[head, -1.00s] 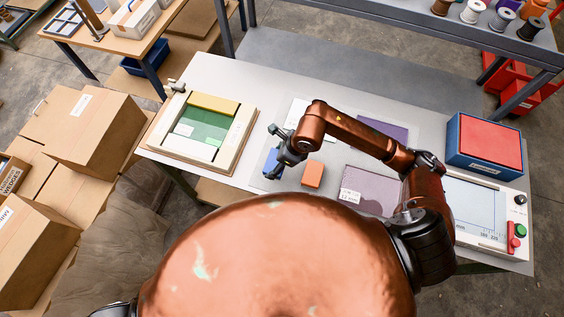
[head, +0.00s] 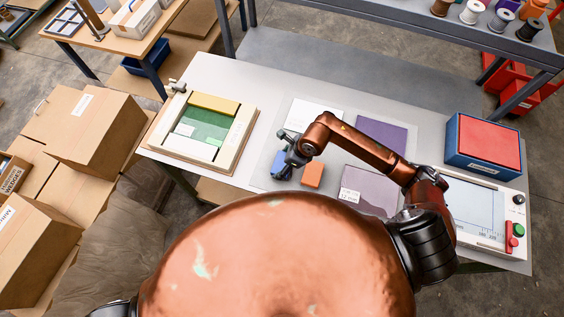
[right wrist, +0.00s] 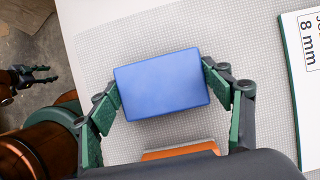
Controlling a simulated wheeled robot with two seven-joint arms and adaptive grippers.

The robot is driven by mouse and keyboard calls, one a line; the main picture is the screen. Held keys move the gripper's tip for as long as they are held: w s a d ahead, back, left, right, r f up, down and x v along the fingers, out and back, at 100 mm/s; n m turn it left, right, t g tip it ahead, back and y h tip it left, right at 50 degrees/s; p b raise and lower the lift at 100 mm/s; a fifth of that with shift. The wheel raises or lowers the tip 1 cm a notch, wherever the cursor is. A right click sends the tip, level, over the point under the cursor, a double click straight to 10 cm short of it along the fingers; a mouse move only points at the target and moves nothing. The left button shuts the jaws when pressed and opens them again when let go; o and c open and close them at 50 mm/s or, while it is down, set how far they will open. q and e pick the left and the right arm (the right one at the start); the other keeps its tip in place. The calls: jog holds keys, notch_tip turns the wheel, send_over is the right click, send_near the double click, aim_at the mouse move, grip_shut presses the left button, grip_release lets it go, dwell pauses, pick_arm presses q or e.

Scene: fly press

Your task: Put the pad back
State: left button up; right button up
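My right gripper (head: 290,156) has its fingers against two opposite sides of a small blue block-shaped pad (head: 281,164). In the right wrist view the blue pad (right wrist: 162,84) sits between the green fingers (right wrist: 163,100); I cannot tell whether it is clear of the mat. An orange block (head: 312,175) lies close by on the grey mesh mat (head: 262,172), and its edge shows in the right wrist view (right wrist: 182,149). My left gripper (right wrist: 38,75) appears small at the left of the right wrist view, its fingers seemingly apart and empty.
On the mat lie a white labelled sheet (head: 315,115), a purple pad (head: 385,134) and a mauve labelled pad (head: 368,190). A framed tray with green and yellow pieces (head: 240,142) is at left. A blue box with red top (head: 484,145) and a flat-screened device (head: 478,213) are at right.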

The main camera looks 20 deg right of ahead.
jog(key=o, duration=0.4)
jog(key=shift+o, duration=0.2)
jog(key=v, duration=1.2)
